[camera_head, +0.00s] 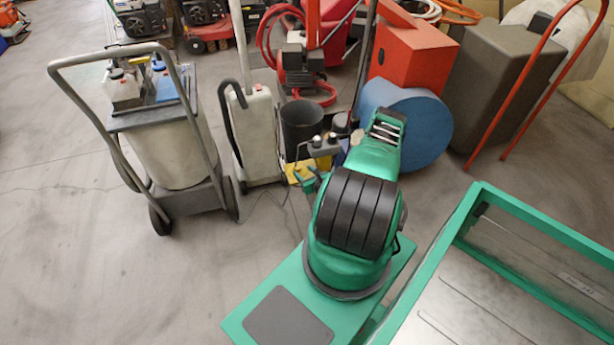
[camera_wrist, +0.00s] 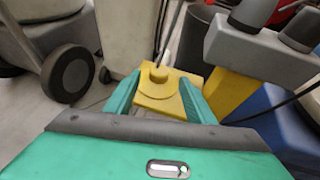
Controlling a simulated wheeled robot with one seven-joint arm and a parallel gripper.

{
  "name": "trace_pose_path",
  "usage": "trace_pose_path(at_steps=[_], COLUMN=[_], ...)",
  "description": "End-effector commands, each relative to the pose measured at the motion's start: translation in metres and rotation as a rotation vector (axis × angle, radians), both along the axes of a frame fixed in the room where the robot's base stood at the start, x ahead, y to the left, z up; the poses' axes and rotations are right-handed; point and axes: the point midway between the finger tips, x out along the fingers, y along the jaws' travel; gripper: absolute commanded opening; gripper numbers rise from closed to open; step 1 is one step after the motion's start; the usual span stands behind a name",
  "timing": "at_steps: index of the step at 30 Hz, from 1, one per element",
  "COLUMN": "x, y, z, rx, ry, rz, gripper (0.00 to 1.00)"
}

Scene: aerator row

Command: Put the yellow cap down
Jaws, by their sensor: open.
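The yellow cap (camera_wrist: 160,101) is a flat yellow piece with a raised round part and a small knob. It lies between the two green fingers of my gripper (camera_wrist: 159,78) in the wrist view. The fingers are open, one on each side of the cap; whether either touches it is unclear. In the head view the cap (camera_head: 299,173) shows just beyond my gripper (camera_head: 303,179), left of the grey knobbed panel. What lies under the cap is hidden.
A grey panel with dark knobs (camera_head: 323,147) stands close to the right of the cap, with a yellow block (camera_wrist: 228,92) below it. A pale canister (camera_head: 256,135), a dark bin (camera_head: 302,125) and a wheeled cart (camera_head: 172,155) stand around.

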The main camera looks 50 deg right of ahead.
Motion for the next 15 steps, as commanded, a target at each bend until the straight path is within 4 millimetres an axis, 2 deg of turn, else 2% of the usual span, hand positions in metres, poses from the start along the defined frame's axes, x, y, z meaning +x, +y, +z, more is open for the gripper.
trace_pose_path(at_steps=[3,9,11,15], x=[-0.016,-0.028,-0.026,-0.007], y=[0.006,0.011,0.011,0.014], z=[0.007,0.014,0.019,0.044], rx=[0.003,-0.003,-0.016,-0.098], ry=[0.0,0.001,0.006,0.04], rz=[-0.003,0.005,0.025,0.149], gripper=[0.5,0.5,0.5,0.5])
